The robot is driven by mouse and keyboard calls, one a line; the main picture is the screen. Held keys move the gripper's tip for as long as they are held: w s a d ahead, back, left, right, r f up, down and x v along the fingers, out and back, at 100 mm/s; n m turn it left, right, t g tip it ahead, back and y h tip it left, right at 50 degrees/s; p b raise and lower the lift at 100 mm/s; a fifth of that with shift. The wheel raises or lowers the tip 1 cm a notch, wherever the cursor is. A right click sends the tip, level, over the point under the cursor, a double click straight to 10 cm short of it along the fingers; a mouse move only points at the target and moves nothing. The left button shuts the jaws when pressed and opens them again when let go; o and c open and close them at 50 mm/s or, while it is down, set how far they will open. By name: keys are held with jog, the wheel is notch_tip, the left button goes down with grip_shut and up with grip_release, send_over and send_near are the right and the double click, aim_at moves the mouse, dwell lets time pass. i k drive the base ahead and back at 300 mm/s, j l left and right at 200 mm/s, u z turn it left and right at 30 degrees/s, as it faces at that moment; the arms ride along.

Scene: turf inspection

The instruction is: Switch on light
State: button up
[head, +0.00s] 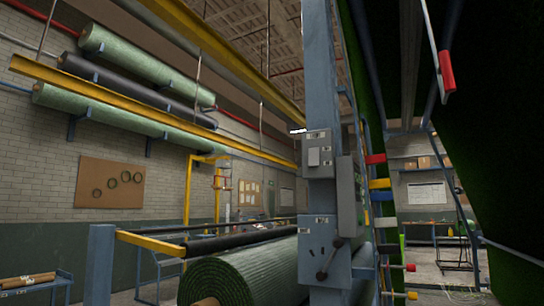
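A grey box (318,153) with a pale rectangular plate, possibly a light switch, is mounted on the blue steel column (321,70) right of the picture's middle. The plate's on or off position is too small to tell. A second grey box (348,196) sits on the column's right side. A panel with a dark lever (329,260) is lower on the column. A small bright white strip (298,131) shows just left of the column. My gripper is not in view.
A large green turf roll (245,272) lies left of the column's foot, beside a blue post (99,265). Yellow rails (150,243) and a ladder-like frame with coloured rungs (380,195) stand nearby. A low bench (35,285) is at the lower left. Some floor shows at right.

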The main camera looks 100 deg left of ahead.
aim_at(314, 153)
jog(key=u, duration=3.35)
